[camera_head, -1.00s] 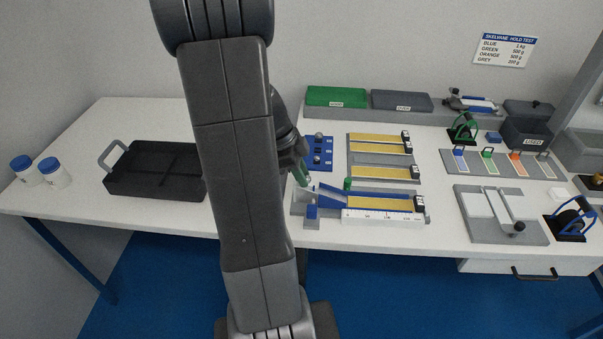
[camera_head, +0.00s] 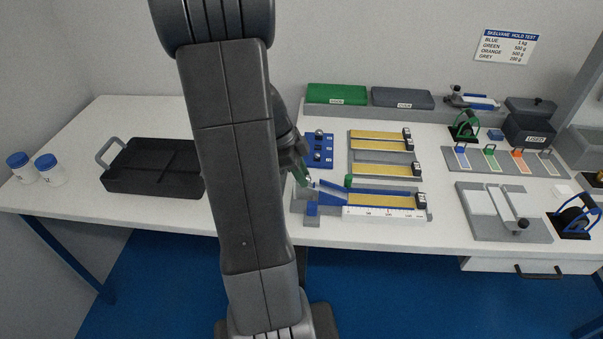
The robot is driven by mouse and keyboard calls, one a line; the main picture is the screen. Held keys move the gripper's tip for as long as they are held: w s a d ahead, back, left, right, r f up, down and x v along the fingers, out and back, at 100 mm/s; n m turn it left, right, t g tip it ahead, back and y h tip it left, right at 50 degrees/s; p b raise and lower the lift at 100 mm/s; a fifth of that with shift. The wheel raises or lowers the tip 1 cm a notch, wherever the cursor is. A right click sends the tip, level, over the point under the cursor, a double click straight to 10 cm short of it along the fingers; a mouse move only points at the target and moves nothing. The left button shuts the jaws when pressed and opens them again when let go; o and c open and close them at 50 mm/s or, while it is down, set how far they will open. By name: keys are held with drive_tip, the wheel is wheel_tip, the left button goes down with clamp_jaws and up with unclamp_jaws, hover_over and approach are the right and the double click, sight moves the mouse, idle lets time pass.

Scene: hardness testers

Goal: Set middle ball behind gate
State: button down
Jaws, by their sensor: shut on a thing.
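My gripper (camera_head: 304,180) is shut on a small grey ball (camera_head: 309,183), just above the upper left end of the blue ramp (camera_head: 331,188). The ball is tiny and partly hidden by the fingers. The green gate (camera_head: 348,181) stands upright on the track, just right of the gripper. The ramp leads right into a yellow lane beside a white scale (camera_head: 385,213). The blue ball holder (camera_head: 321,148) lies behind; a grey ball (camera_head: 318,132) sits in its far place. My arm hides part of the holder's left side.
A black tray (camera_head: 150,182) and two white jars with blue lids (camera_head: 48,168) stand at left. Grey plates and testers (camera_head: 505,211) fill the right. Bare table shows in front of the track.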

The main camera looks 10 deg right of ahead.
idle(0.3)
drive_tip(key=c, duration=1.2)
unclamp_jaws()
drive_tip(key=shift+o, duration=0.2)
drive_tip(key=shift+r, duration=0.1)
drive_tip(key=v, duration=1.3)
drive_tip(key=shift+a+r, duration=0.2)
drive_tip(key=shift+r, duration=0.05)
drive_tip(key=shift+f, duration=0.1)
drive_tip(key=x, duration=1.3)
drive_tip(key=shift+d+f, duration=0.2)
drive_tip(key=shift+f, duration=0.15)
